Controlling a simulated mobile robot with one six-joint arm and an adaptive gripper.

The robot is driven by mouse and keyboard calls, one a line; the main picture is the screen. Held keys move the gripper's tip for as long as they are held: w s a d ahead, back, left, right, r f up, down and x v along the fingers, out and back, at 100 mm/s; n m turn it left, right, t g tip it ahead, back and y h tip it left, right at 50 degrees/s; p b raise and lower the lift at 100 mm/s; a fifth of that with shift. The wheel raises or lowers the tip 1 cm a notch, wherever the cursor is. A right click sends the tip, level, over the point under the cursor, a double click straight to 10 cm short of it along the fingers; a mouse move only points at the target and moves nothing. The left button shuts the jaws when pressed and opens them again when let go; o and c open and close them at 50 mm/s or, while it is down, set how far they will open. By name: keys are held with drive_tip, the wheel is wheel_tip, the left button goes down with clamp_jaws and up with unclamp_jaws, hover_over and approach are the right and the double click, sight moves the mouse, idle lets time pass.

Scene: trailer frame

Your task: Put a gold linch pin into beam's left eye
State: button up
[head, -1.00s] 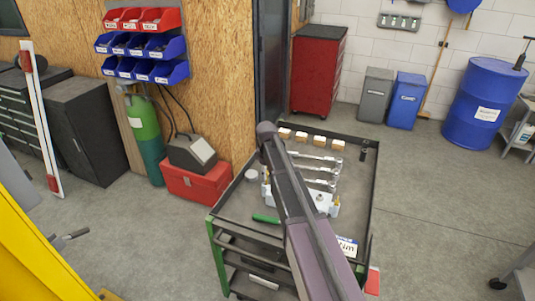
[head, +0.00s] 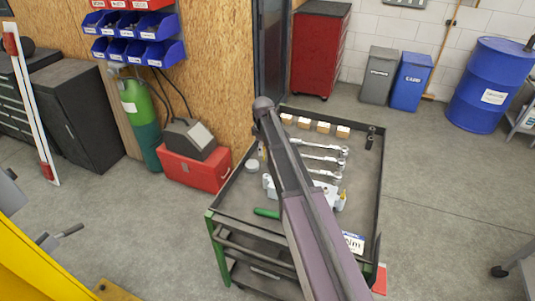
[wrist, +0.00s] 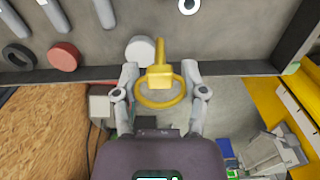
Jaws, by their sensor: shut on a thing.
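The gold linch pin (wrist: 160,78) shows in the wrist view, its ring and head between my two fingers. My gripper (wrist: 160,72) is shut on it, one finger at each side of the ring. The pin's straight part points away from me, in front of a grey tray. In the head view my arm crosses the trolley and hides the gripper and pin. A yellow frame part (head: 40,260) stands at the lower left of the head view. I cannot make out the beam's left eye in either view.
The tool trolley (head: 225,200) holds wrenches (head: 325,160), small boxes (head: 323,127) and a green-handled tool (head: 266,213). In the wrist view a black ring (wrist: 20,55), a red ring (wrist: 64,57) and a white round item (wrist: 139,50) lie near the tray's edge.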

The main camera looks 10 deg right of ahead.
drive_tip(key=shift+s, duration=0.1)
drive_tip(key=s, duration=0.4)
drive_tip(key=shift+s+r+p, duration=0.25)
drive_tip(key=shift+r+p, duration=0.1)
drive_tip(key=shift+p, duration=0.05)
drive_tip(key=shift+f, duration=0.1)
drive_tip(key=shift+f+b, duration=2)
drive_tip(key=shift+b, duration=0.15)
drive_tip(key=shift+f+b, duration=2.95)
drive_tip(key=o, duration=1.1)
